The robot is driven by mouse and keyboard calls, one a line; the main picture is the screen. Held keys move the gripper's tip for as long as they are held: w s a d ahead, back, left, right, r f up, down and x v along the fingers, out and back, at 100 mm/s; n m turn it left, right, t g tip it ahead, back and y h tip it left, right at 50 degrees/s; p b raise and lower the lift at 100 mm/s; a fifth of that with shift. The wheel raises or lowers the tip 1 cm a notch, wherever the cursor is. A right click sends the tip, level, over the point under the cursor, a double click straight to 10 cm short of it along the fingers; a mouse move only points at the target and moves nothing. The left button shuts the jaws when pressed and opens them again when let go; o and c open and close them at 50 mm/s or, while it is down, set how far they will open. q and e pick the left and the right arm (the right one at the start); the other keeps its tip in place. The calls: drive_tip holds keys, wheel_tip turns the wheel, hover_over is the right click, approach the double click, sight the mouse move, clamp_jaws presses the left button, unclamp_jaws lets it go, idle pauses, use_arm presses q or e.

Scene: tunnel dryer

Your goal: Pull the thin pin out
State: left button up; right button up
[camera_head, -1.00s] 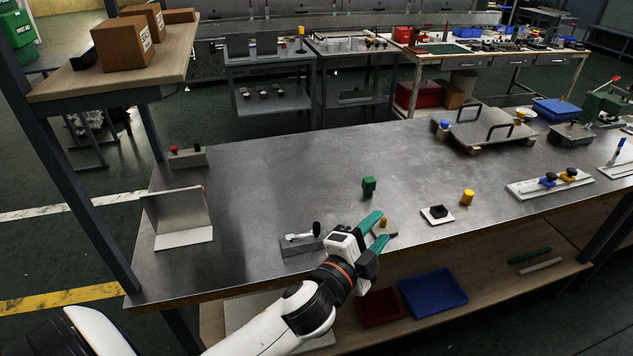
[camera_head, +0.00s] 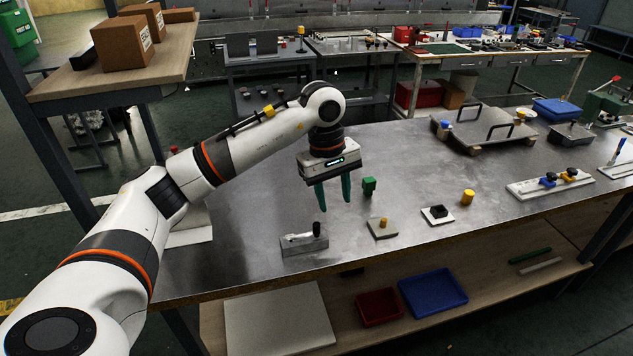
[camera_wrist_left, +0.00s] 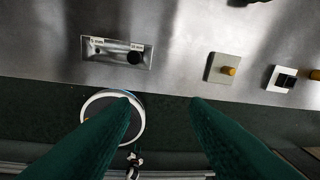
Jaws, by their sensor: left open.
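My left gripper (camera_head: 333,196) points down above the table with its green fingers apart and nothing between them. Its fingers also show in the wrist view (camera_wrist_left: 161,104). In front of it is a grey block (camera_head: 304,243) with a black knob (camera_head: 317,229) standing at its right end. The wrist view shows this block (camera_wrist_left: 100,58) with small labels and its black knob (camera_wrist_left: 134,57). A flat plate (camera_head: 379,233) with a short yellow-brown peg (camera_head: 383,222) lies to the right. I cannot tell which part is the thin pin. My right gripper is not in view.
A green block (camera_head: 369,186) stands right of the gripper. Blue (camera_head: 432,293) and red trays (camera_head: 379,307) sit on the lower shelf.

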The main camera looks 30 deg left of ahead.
sight(317, 224)
use_arm(q)
drive_tip(key=shift+y, duration=0.8)
drive_tip(key=a+f, duration=0.1)
drive_tip(key=f, duration=0.2)
drive_tip(key=a+f+p, duration=0.1)
drive_tip(key=f, duration=0.3)
drive_tip(key=a+f, duration=0.1)
drive_tip(key=f, duration=0.2)
drive_tip(key=shift+s+a+f+p, duration=0.2)
drive_tip(key=shift+a+f+p, duration=0.1)
drive_tip(key=shift+a, duration=0.1)
clamp_jaws()
